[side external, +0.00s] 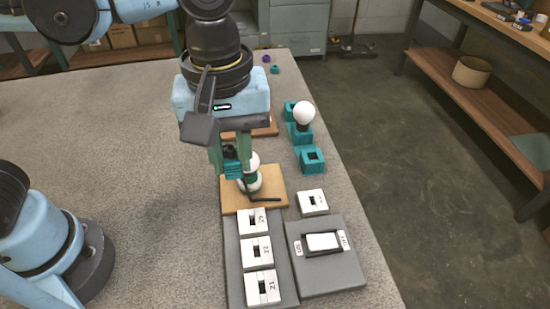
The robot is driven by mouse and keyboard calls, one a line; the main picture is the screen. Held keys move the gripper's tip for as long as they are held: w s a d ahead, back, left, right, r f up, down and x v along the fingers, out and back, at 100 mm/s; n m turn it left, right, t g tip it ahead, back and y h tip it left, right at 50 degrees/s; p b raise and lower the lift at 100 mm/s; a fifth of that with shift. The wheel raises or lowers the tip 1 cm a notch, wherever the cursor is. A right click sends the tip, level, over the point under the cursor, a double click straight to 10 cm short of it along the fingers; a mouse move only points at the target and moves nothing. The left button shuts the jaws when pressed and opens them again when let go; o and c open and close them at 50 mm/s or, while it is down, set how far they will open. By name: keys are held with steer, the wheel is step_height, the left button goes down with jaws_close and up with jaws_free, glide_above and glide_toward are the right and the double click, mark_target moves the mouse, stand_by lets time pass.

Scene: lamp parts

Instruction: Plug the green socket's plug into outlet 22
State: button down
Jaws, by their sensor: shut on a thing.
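My gripper (231,160) is shut on a small dark part, mostly hidden between its fingers; I cannot tell whether this is the plug. It hangs over the left side of a tan wooden board (233,203). A dark green piece, perhaps the green socket (250,179), shows beside the fingers with white rounded parts above and below it. A black bent cord or bar (264,198) lies across the board. Outlet 22 (256,251) is the middle white block in a column of three on a grey strip, in front of the board and apart from my gripper.
Outlet 23 (252,221) and outlet 21 (261,287) flank it. A grey plate with a white rocker switch (322,242) and another white block (313,202) lie to the right. Teal blocks (312,160), one with a white bulb (304,115), stand behind.

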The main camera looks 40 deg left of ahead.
steer(key=shift+s+d, duration=0.4)
steer(key=shift+d, duration=0.4)
steer(key=shift+s+d, duration=0.35)
steer(key=shift+d, duration=0.45)
steer(key=shift+s+d, duration=0.4)
steer(key=shift+d, duration=0.4)
stand_by(0.7)
steer(key=shift+f, duration=0.15)
stand_by(0.3)
steer(key=shift+f, duration=1.9)
steer(key=shift+f, duration=1.95)
steer(key=shift+f, duration=0.1)
steer(key=shift+f, duration=1.9)
steer(key=shift+f, duration=0.7)
